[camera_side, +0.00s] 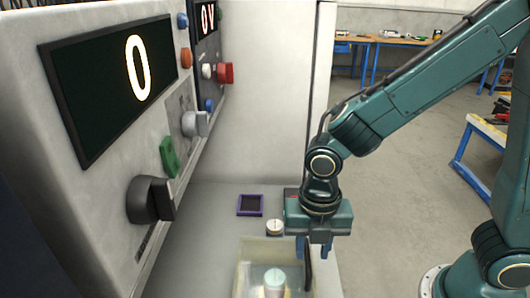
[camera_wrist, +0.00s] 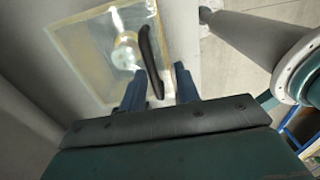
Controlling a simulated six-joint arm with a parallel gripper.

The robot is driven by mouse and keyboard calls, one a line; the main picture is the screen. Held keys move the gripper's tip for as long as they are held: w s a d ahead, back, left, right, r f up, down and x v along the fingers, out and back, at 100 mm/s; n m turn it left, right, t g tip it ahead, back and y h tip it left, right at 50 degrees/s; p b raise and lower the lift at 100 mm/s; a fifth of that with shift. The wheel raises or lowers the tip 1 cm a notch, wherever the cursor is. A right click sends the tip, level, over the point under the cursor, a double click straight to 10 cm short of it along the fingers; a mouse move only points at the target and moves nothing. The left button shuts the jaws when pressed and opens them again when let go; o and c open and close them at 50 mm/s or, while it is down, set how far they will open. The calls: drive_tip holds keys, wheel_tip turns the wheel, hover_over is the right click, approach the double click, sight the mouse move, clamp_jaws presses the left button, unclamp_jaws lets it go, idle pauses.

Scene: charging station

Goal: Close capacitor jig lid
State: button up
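The capacitor jig (camera_side: 243,262) is a clear box with pale yellow edges at the bottom of the side view; it also shows in the wrist view (camera_wrist: 75,50). A pale cylinder (camera_side: 274,281) is visible inside through the clear panel. A curved black handle (camera_wrist: 149,55) runs along the jig's right side; it also shows in the side view (camera_side: 309,270). My gripper (camera_side: 314,250) points down at this side. In the wrist view its blue fingers (camera_wrist: 159,72) are apart, with the handle's near end between them and gaps visible. I cannot tell the lid's angle.
A control panel with a display reading 0 (camera_side: 137,68) and several knobs stands at the left. A purple-framed dark square (camera_side: 250,205) and a small white round piece (camera_side: 275,227) sit behind the jig. Clear floor (camera_side: 400,190) lies to the right.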

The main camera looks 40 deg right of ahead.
drive_tip(key=shift+r, duration=0.2)
drive_tip(key=shift+w+a+r, duration=0.1)
drive_tip(key=shift+r, duration=0.45)
wheel_tip(320, 180, up, 12)
drive_tip(key=shift+r, duration=0.15)
drive_tip(key=shift+d, duration=0.2)
drive_tip(key=s+d+r+m+t, duration=0.1)
drive_tip(key=s+d+m, duration=0.3)
drive_tip(key=m, duration=0.9)
drive_tip(key=s+d+r+m+t, duration=0.1)
drive_tip(key=s+d+m+t, duration=0.3)
drive_tip(key=d+m, duration=0.6)
drive_tip(key=s+m, duration=0.1)
drive_tip(key=m, duration=0.3)
drive_tip(key=shift+d+r+t, duration=0.2)
drive_tip(key=shift+r+t, duration=0.1)
